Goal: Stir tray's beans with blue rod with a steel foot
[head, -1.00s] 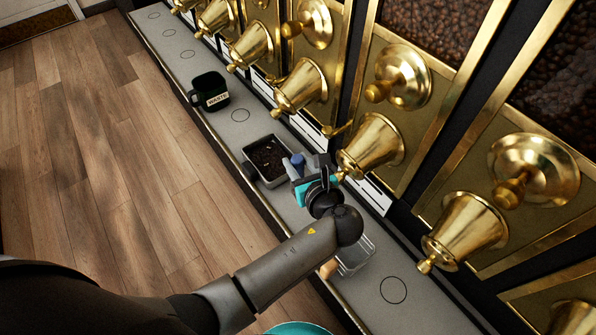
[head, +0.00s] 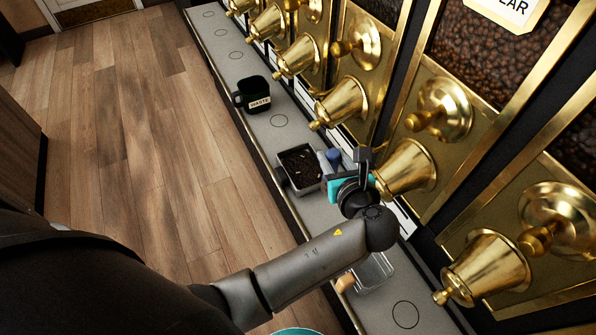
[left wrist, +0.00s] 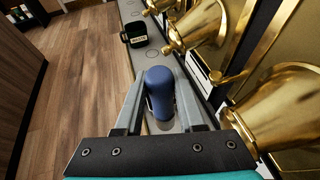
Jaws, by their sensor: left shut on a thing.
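The tray (head: 284,180) is a small grey metal box with dark beans (head: 301,165) in it, on the grey counter in the head view. My left gripper (head: 334,163) is beside the tray's right side, toward the dispensers. It is shut on the blue rod (head: 334,155), whose rounded blue top also shows between the fingers in the left wrist view (left wrist: 160,90). My right gripper is not in view.
Brass bean dispensers (head: 405,168) line the counter's right side, close to my left gripper. A dark mug labelled WASTE (head: 256,96) stands farther back. A clear container (head: 374,272) with a wooden-looking handle lies partly behind my arm. The counter between mug and tray is clear.

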